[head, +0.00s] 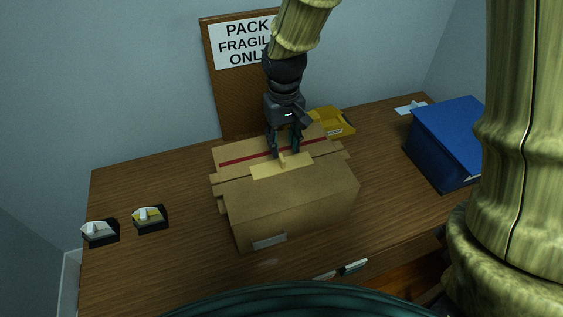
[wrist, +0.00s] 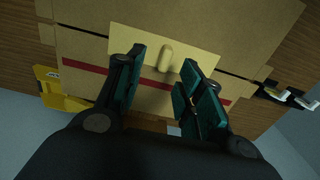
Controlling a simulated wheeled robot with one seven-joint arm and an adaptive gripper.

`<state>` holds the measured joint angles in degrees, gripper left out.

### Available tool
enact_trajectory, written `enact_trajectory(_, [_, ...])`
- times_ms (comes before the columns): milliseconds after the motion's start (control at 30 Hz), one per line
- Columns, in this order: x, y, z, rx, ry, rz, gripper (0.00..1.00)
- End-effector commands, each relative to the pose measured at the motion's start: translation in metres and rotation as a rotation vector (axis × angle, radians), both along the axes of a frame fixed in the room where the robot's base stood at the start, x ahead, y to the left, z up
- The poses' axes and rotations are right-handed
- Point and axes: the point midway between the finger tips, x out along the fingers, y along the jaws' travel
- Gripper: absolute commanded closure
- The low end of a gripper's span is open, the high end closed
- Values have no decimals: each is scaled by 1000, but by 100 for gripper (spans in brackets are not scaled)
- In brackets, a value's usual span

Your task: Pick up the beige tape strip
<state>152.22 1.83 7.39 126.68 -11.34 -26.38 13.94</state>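The beige tape strip (head: 283,167) lies flat across the top seam of a cardboard box (head: 300,202), with a small raised tab in its middle. In the wrist view the strip (wrist: 200,50) lies just beyond my fingertips, and its tab (wrist: 166,58) stands between the two fingers' lines. My gripper (wrist: 165,72) is open and empty, with its fingers apart. In the head view my gripper (head: 284,154) points down over the box top, right at the strip's back side. Whether the fingers touch the strip cannot be told.
A red stripe (head: 240,160) crosses the box top behind the strip. A blue box (head: 446,143) stands at the right, a yellow object (head: 332,122) behind the box. Two small dispensers (head: 150,218) sit at the left. A board with a sign (head: 240,43) leans on the wall.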

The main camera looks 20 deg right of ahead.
Motion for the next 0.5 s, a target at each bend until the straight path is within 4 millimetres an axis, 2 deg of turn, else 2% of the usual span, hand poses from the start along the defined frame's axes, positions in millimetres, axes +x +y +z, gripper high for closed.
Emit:
enact_trajectory(167, [0,1,-6,-1,1,0,62])
enact_trajectory(500, [4,6,-39,-1,3,1,62])
